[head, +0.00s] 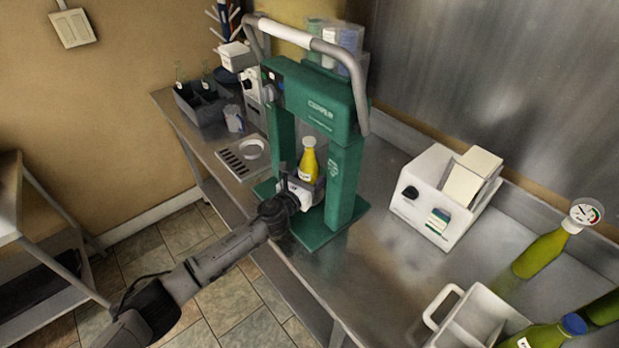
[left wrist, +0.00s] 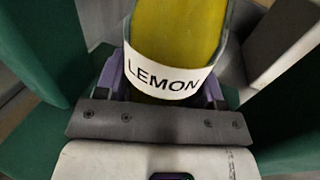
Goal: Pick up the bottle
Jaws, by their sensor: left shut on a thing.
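A yellow-green bottle (head: 308,162) with a pale cap stands upright inside the green press-like machine (head: 318,100). In the left wrist view the bottle (left wrist: 178,32) fills the upper middle, and its white label reads LEMON. My left gripper (head: 304,186) reaches in from the front of the machine, between its two uprights, and is shut on the bottle. In the left wrist view its fingers (left wrist: 170,90) lie on both sides of the bottle just around the label. The bottle's base is hidden by the gripper. My right gripper is not in view.
The machine's uprights stand close on either side of the gripper. A white box device (head: 440,200) is to the right. Green bottles (head: 541,252) and a white open container (head: 476,318) are at the lower right. A dark caddy (head: 203,103) stands at the back left.

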